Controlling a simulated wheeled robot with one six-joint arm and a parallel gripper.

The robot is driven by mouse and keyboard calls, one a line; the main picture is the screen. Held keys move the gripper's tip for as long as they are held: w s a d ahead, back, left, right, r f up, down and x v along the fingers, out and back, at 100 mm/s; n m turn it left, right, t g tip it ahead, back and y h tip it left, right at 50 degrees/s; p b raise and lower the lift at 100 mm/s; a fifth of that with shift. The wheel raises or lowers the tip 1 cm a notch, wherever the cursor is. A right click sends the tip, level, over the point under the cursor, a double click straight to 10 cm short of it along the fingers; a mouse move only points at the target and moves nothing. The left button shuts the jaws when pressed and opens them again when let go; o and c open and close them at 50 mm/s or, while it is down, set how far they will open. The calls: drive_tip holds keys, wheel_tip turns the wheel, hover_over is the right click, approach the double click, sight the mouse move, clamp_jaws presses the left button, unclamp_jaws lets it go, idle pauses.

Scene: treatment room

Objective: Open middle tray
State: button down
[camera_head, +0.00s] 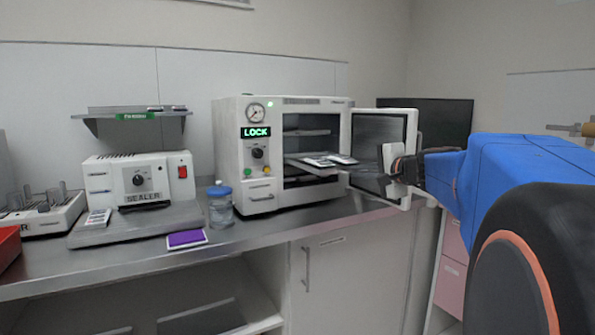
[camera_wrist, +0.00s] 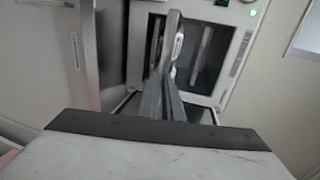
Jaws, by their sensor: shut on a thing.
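The white sterilizer (camera_head: 232,150) stands on the counter with its door (camera_head: 410,130) swung open to the right. The middle tray (camera_head: 322,168) sticks partly out of the chamber, with white pouches (camera_head: 342,159) lying on it. My gripper (camera_head: 388,165) is in front of the open door at the tray's outer end, and its jaws are shut on the tray. In the wrist view the tray (camera_wrist: 172,45) shows nearly edge-on, running from the fingers (camera_wrist: 163,100) into the chamber. The exact contact is hard to see.
The open door is close beside my gripper. An upper tray (camera_head: 305,132) is inside the chamber. A blue-capped bottle (camera_head: 220,207) stands left of the sterilizer, near a purple pad (camera_head: 187,238) and a sealer (camera_head: 137,185). A dark screen (camera_head: 440,125) is behind the door.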

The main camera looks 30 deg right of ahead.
drive_tip(key=c, duration=1.9)
unclamp_jaws()
drive_tip(key=shift+v, duration=8.7)
drive_tip(key=shift+a, duration=0.15)
